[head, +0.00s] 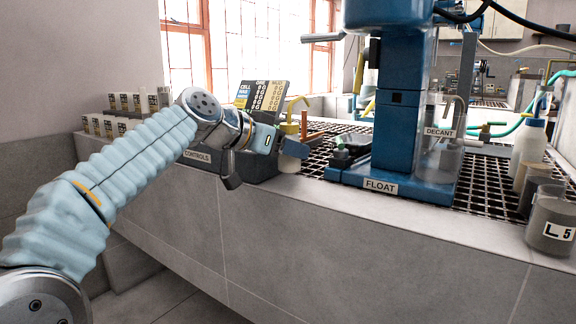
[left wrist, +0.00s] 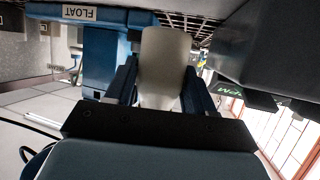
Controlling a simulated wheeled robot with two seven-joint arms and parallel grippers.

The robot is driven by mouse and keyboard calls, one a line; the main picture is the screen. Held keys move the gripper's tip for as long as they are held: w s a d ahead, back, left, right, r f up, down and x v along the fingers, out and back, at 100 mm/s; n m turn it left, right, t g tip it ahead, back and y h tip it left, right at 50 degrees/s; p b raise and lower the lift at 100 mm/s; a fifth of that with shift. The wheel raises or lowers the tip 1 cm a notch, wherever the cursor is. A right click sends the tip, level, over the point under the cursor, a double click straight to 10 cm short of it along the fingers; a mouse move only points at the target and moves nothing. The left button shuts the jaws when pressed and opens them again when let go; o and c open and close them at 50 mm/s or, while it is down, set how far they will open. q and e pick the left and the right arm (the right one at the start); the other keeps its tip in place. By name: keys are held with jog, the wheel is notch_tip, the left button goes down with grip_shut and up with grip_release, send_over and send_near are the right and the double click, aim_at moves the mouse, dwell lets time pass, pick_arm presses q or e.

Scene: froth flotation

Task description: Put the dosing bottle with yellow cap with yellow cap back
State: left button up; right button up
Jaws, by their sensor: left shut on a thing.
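The dosing bottle with yellow cap (head: 289,166) is pale, and its yellow cap and spout rise above my gripper in the head view. My left gripper (head: 291,149) is shut on the bottle's body, between the CONTROLS box and the blue FLOAT machine. In the left wrist view the cream bottle body (left wrist: 164,62) stands between the two dark blue fingers (left wrist: 160,90). The fingers hide part of the bottle in the head view. I cannot tell whether its base touches the bench. My right gripper is not in view.
The CONTROLS box (head: 236,163) stands left of the bottle, the blue FLOAT machine (head: 399,120) right of it. A dark grating (head: 480,185) covers the bench. A white bottle with blue cap (head: 527,145) and grey containers (head: 552,226) stand at the right.

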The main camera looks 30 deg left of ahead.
aim_at(280, 162)
pick_arm(q)
jog(key=f, duration=0.3)
jog(key=shift+w+f+b, duration=0.2)
jog(key=shift+f+b, duration=0.05)
jog(key=shift+b, duration=0.15)
jog(key=shift+f, duration=0.15)
jog(key=o, duration=0.5)
